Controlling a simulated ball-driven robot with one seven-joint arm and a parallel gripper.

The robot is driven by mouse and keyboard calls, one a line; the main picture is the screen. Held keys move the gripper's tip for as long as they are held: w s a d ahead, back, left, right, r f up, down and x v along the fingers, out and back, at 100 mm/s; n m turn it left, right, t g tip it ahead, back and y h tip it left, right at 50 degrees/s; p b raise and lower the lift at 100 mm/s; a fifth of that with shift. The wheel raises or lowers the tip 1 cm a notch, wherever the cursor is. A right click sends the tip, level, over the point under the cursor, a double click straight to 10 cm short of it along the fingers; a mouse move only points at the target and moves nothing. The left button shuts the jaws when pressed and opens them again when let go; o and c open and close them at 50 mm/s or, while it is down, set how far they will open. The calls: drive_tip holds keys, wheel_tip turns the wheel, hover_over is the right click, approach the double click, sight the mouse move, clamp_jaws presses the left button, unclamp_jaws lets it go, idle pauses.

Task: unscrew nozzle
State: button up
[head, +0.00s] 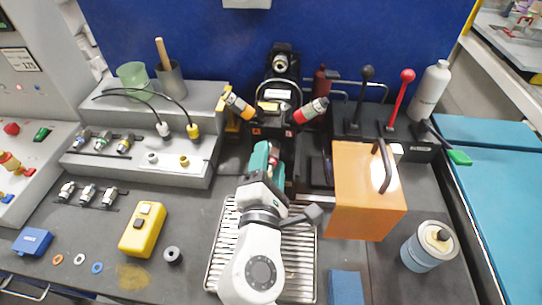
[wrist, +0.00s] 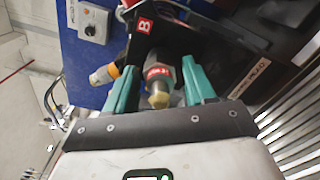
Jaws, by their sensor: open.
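My gripper (head: 265,160) is in front of the black stand (head: 281,95) in the middle of the bench. In the wrist view its teal fingers (wrist: 158,68) are spread apart. A grey and red fitting with a brass-coloured nozzle tip (wrist: 158,97) lies between them, pointing towards the wrist. A gap shows on the left; contact on the right cannot be told. A red part (head: 274,157) shows beside the fingers in the head view. A yellow-orange fitting (head: 238,104) and a red fitting (head: 312,110) angle out from the stand.
An orange box (head: 365,200) with a handle stands close on the right, with a can (head: 430,246) beyond. A slatted metal tray (head: 300,255) lies under my arm. A yellow box (head: 143,228) and a grey stepped rack (head: 190,115) are on the left.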

drive_tip(key=shift+f, duration=0.1)
drive_tip(key=shift+m+b, duration=1.15)
drive_tip(key=shift+m, duration=0.05)
drive_tip(key=shift+m+b, duration=1.85)
drive_tip(key=shift+m, duration=0.05)
drive_tip(key=shift+m+b, duration=2.45)
drive_tip(key=shift+m, duration=0.45)
drive_tip(key=shift+b, duration=0.4)
